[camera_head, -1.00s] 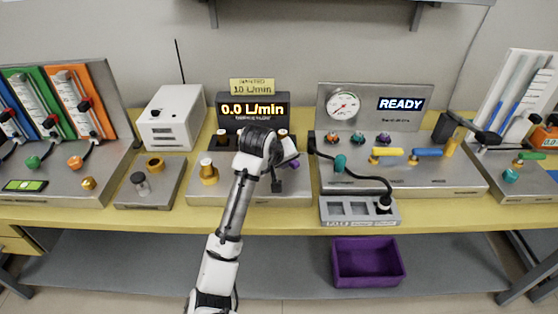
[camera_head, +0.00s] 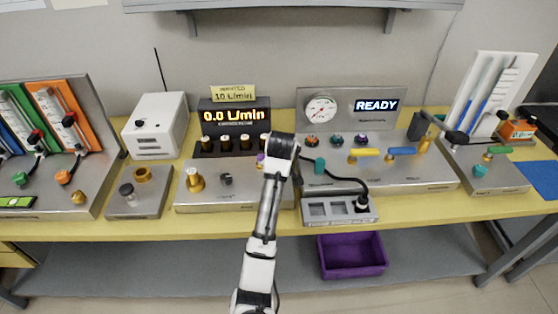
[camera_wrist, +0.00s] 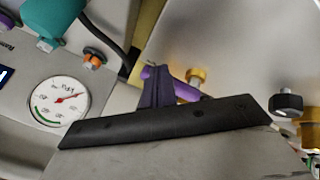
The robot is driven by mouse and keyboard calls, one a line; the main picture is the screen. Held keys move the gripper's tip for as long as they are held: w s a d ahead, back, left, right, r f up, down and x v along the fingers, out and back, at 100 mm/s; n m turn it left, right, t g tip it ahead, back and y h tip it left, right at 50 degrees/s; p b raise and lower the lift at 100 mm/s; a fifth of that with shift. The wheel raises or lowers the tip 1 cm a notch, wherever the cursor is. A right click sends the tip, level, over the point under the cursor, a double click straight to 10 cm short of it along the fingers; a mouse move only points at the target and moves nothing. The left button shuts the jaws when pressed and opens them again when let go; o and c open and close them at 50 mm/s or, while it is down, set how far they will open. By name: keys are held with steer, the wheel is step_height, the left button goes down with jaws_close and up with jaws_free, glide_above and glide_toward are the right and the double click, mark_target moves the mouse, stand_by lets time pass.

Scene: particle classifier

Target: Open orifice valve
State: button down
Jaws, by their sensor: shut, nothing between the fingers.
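A valve with a purple lever (camera_wrist: 185,90) and a brass body (camera_wrist: 196,76) shows in the wrist view. In the head view its purple lever (camera_head: 260,160) shows just left of my arm's end, at the right of the flow station (camera_head: 230,195); my arm hides part of it. No label naming the orifice valve is readable. My gripper (camera_wrist: 157,75) is shut and empty; its black body crosses the wrist view. Its fingers overlap the purple lever in that picture; I cannot tell whether they touch it. In the head view my arm's end covers the fingers.
The flow display (camera_head: 234,116) reads 0.0 L/min under a yellow note (camera_head: 233,94). Right of my arm stand a gauge (camera_head: 321,109), a READY panel (camera_head: 377,106), a teal knob (camera_head: 320,165) and a grey tray (camera_head: 340,218) with a black cable. A brass-stemmed knob (camera_head: 194,180) stands left.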

steer(key=shift+w+d+r, duration=0.15)
steer(key=shift+w+r, duration=0.1)
stand_by(0.6)
